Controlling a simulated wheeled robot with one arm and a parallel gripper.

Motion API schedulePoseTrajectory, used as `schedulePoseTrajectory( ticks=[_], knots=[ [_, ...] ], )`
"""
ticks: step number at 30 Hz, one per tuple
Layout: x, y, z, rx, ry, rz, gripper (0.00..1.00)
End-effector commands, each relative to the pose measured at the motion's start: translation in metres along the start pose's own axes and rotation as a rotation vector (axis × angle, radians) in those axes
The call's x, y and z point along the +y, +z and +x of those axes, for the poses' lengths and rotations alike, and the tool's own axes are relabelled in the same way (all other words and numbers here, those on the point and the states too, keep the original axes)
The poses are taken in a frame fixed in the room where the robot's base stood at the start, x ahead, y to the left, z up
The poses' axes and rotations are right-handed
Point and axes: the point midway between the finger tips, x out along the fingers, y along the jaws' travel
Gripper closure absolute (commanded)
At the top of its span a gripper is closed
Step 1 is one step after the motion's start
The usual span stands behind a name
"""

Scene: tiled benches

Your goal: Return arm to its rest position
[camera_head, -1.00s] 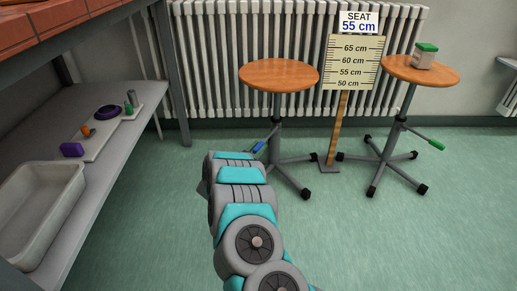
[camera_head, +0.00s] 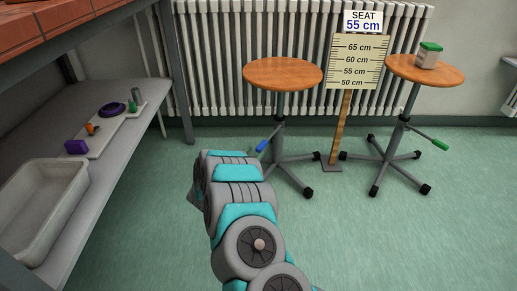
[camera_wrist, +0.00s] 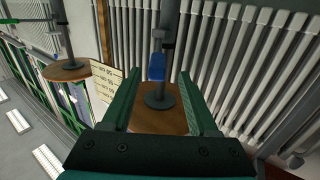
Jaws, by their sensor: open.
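My arm (camera_head: 240,205) reaches forward in the head view, with its far end low in front of the left stool. My gripper (camera_wrist: 160,100) shows in the wrist view as two green fingers spread apart, with nothing held between them. In the head view the fingers are hidden behind my arm. The wrist picture is turned over: the left stool's wooden seat (camera_wrist: 158,121), its post and its blue lever handle (camera_wrist: 157,67) appear between and beyond the fingers. I cannot tell how far away they are.
The left stool (camera_head: 282,74) and right stool (camera_head: 425,72) stand before a radiator (camera_head: 222,60). A height gauge (camera_head: 357,62) stands between them. A green-lidded container (camera_head: 428,56) sits on the right stool. A shelf at left holds a grey tray (camera_head: 72,205). Floor at lower right is clear.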

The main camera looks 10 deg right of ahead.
Motion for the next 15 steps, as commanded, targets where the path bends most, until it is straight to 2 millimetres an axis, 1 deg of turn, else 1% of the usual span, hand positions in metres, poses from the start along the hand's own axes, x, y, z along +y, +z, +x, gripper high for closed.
schedulePoseTrajectory(
  ticks=[1,5,15],
  knots=[
    [-0.002,0.000,-0.009,-0.002,-0.003,0.000,0.40],
    [-0.001,0.000,-0.019,-0.001,-0.001,0.001,0.40],
    [0.000,0.000,-0.021,0.000,0.000,0.001,0.40]
  ],
)
